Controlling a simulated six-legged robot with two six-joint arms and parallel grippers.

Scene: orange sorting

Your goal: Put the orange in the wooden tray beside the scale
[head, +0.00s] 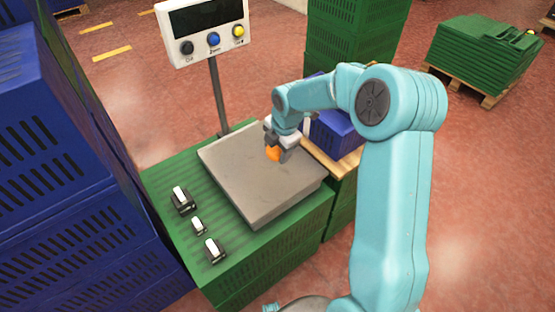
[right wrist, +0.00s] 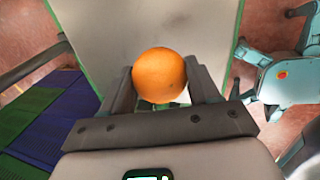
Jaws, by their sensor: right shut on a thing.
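The orange (head: 272,154) is held between the fingers of my right gripper (head: 280,147), over the far right part of the scale's grey plate (head: 250,190). In the right wrist view the orange (right wrist: 159,75) sits between the two dark fingers of the gripper (right wrist: 160,88), with the pale plate behind it. I cannot tell whether the orange touches the plate. The wooden tray (head: 335,167) shows as a light wood edge to the right of the scale, partly hidden by my right arm. My left gripper is not in view.
The scale stands on green crates (head: 270,260), with a display (head: 205,30) on a pole behind it. Small black-and-white devices (head: 183,200) lie left of the plate. A blue crate (head: 340,138) is by the tray. Tall blue crates (head: 60,150) stand left, green crates (head: 350,40) behind.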

